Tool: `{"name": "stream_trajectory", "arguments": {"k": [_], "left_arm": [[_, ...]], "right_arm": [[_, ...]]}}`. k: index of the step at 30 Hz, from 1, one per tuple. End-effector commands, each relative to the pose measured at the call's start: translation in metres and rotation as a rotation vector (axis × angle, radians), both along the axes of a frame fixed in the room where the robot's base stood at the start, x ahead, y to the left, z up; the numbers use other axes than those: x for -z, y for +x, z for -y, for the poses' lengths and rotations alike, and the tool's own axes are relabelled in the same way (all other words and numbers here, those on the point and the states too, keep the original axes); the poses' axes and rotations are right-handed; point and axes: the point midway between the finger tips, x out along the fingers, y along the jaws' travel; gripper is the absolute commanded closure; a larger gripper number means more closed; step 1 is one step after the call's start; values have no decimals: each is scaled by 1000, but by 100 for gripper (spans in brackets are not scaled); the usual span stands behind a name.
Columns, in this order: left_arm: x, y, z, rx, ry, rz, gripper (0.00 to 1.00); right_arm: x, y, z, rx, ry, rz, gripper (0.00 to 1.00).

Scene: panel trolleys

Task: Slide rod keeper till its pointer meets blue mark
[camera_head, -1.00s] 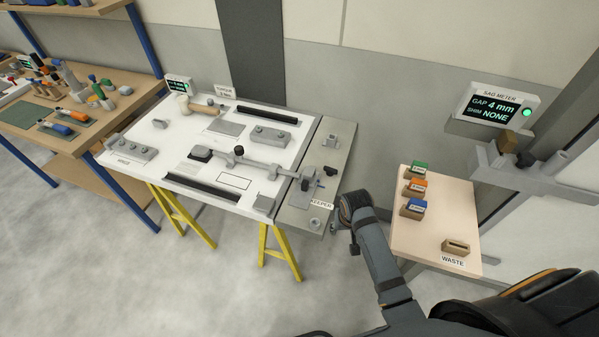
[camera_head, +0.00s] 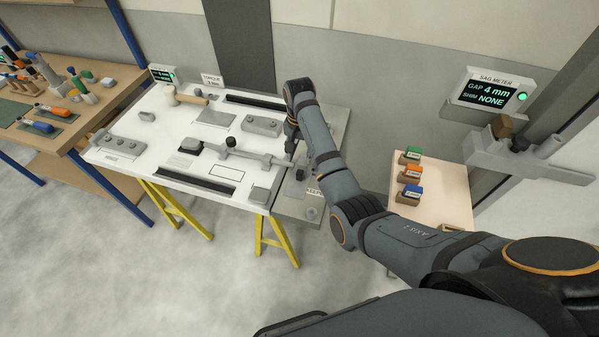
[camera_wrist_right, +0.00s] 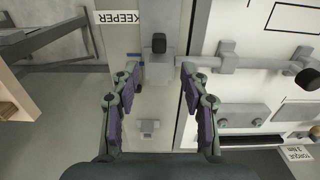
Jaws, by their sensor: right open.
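The rod keeper (camera_wrist_right: 158,67) is a grey block with a black knob (camera_wrist_right: 158,43) on top. It sits on the grey side plate (camera_wrist_right: 128,125) at the end of the grey rod (camera_wrist_right: 240,63). A small blue mark (camera_wrist_right: 133,56) shows left of the keeper in the right wrist view; I cannot make out whether the pointer meets it. My right gripper (camera_wrist_right: 154,70) is open, its fingers apart on either side of the keeper, with nothing visibly held. In the head view my right gripper (camera_head: 292,142) hangs over the side plate and partly hides the keeper. My left gripper is out of view.
The white panel table (camera_head: 150,170) carries clamps, black strips and a mallet (camera_head: 185,97). A small table (camera_head: 440,185) at right holds green, orange and blue shim blocks. The sag meter (camera_head: 490,95) reads gap 4 mm, shim none.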

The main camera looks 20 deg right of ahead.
Motion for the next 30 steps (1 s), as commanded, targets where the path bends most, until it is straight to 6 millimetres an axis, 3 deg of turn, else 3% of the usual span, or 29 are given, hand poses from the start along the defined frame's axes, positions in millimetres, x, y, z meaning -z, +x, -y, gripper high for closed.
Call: {"name": "stream_trajectory", "arguments": {"k": [5, 12, 18, 29, 30], "left_arm": [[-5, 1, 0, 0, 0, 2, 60], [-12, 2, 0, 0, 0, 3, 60], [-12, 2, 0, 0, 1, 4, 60], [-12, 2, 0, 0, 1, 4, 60], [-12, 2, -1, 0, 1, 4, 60]], "right_arm": [[17, -1, 0, -1, -1, -4, 55], [68, -1, 1, -2, -1, -3, 55], [98, -1, 1, -2, 1, -1, 55], [105, -1, 1, -2, 0, 1, 55], [105, -1, 1, -2, 0, 1, 60]]}}
